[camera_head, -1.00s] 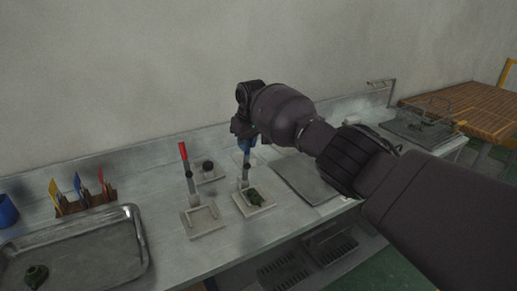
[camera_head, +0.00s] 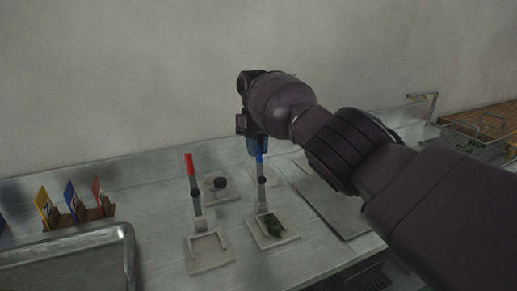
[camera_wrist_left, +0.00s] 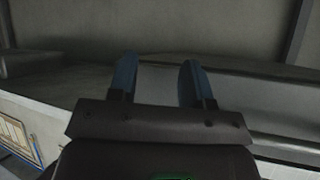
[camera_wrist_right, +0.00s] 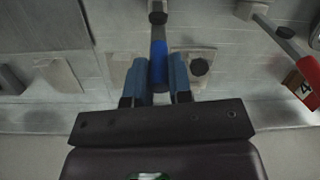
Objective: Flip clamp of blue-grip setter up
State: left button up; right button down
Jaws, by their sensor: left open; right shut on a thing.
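The blue-grip setter (camera_head: 262,194) stands on the bench, its lever upright above a pale square base (camera_head: 285,237). In the right wrist view, the right gripper (camera_wrist_right: 162,80) is shut on the blue grip (camera_wrist_right: 160,62). My left gripper (camera_wrist_left: 155,80) shows only in its own wrist view, open with nothing between its fingers.
A red-grip setter (camera_head: 194,185) stands just left, its lever upright. A small pale plate with a dark knob (camera_head: 219,184) lies behind. A metal tray (camera_head: 128,255) and a holder with coloured cards (camera_head: 78,214) are at the left. A flat grey plate (camera_head: 335,205) lies right.

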pick_arm(q)
jog(key=shift+s+f, duration=0.15)
jog(key=shift+s, duration=0.1)
pick_arm(e)
jog(key=shift+f, duration=0.15)
jog(key=c, duration=1)
grip_release()
jog(key=shift+w, duration=0.1)
jog(key=shift+c, duration=0.2)
pick_arm(q)
jog(key=shift+f, duration=0.1)
pick_arm(e)
jog(key=shift+w+r, duration=0.1)
jog(key=shift+r, duration=0.25)
pick_arm(q)
notch_tip(320, 180, down, 4)
jog(key=b, duration=0.4)
jog(key=shift+w+g, duration=0.15)
jog(key=shift+g, duration=0.15)
pick_arm(e)
notch_tip(320, 180, up, 10)
jog(key=w, duration=0.1)
jog(key=shift+w+a, duration=0.3)
jog(key=shift+w, duration=0.1)
